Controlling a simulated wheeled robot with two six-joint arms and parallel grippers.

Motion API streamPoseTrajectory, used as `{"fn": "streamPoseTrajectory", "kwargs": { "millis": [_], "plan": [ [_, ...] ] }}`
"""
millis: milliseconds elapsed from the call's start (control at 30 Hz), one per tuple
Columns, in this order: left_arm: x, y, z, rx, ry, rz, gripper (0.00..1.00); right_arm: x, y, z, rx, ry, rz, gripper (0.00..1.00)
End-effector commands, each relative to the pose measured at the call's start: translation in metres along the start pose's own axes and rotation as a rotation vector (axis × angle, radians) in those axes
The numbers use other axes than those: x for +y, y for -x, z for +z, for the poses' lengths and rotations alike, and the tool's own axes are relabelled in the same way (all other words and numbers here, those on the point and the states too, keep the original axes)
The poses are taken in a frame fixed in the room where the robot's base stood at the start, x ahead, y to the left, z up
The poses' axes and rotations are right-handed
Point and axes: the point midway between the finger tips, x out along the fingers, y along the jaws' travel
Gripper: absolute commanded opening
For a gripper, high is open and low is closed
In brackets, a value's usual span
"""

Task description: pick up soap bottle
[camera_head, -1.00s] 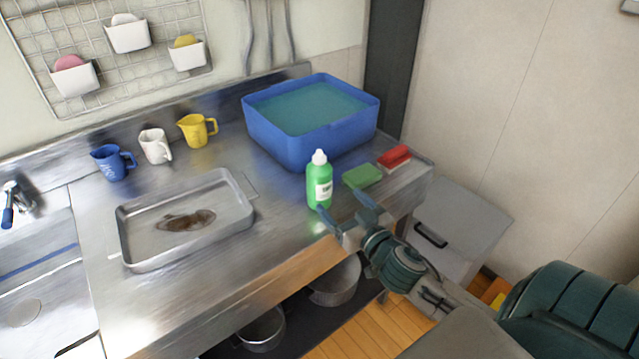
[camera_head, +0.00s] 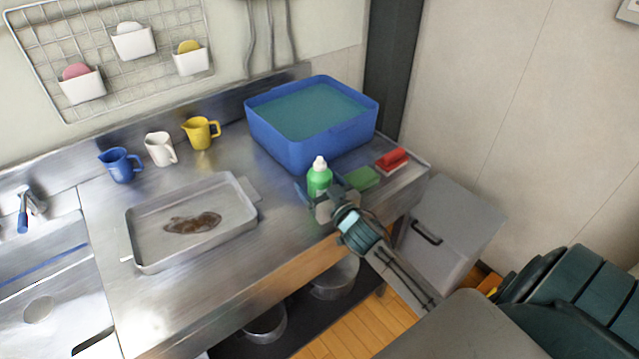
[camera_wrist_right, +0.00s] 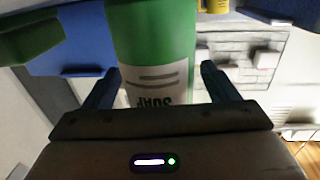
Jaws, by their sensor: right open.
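The green soap bottle (camera_head: 319,178) with a white cap stands upright on the steel counter, in front of the blue tub. My right gripper (camera_head: 322,190) is open at the bottle, its fingers on either side of it, and hides its lower part in the head view. In the right wrist view the bottle (camera_wrist_right: 150,60) with its white label fills the space between the two fingertips of my right gripper (camera_wrist_right: 157,88). A gap shows between the label and the right finger. My left gripper is not in view.
A blue tub (camera_head: 300,150) of water stands behind the bottle. A green sponge (camera_head: 362,178) and a red brush (camera_head: 392,159) lie right of it. A metal tray (camera_head: 150,262) with a brown stain sits to the left. Blue (camera_head: 121,165), white (camera_head: 160,149) and yellow (camera_head: 200,132) cups stand behind the tray.

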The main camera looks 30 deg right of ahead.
Motion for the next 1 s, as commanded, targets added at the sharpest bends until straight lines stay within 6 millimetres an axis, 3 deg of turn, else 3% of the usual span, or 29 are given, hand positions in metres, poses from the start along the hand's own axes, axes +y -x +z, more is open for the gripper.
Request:
{"fn": "streamPoseTrajectory", "kwargs": {
  "millis": [167, 467, 767, 1000],
  "plan": [
    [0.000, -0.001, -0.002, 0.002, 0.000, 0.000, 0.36, 0.000, 0.000, 0.001, 0.000, 0.000, 0.000, 0.81],
    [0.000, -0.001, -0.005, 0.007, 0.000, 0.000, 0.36, 0.000, 0.000, 0.001, 0.000, 0.000, 0.000, 0.24],
    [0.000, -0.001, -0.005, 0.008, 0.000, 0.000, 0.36, 0.000, 0.000, -0.002, 0.002, 0.000, 0.000, 0.23],
    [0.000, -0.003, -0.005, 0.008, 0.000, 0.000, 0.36, 0.000, 0.000, -0.021, 0.004, 0.001, -0.002, 0.23]
  ]
}}
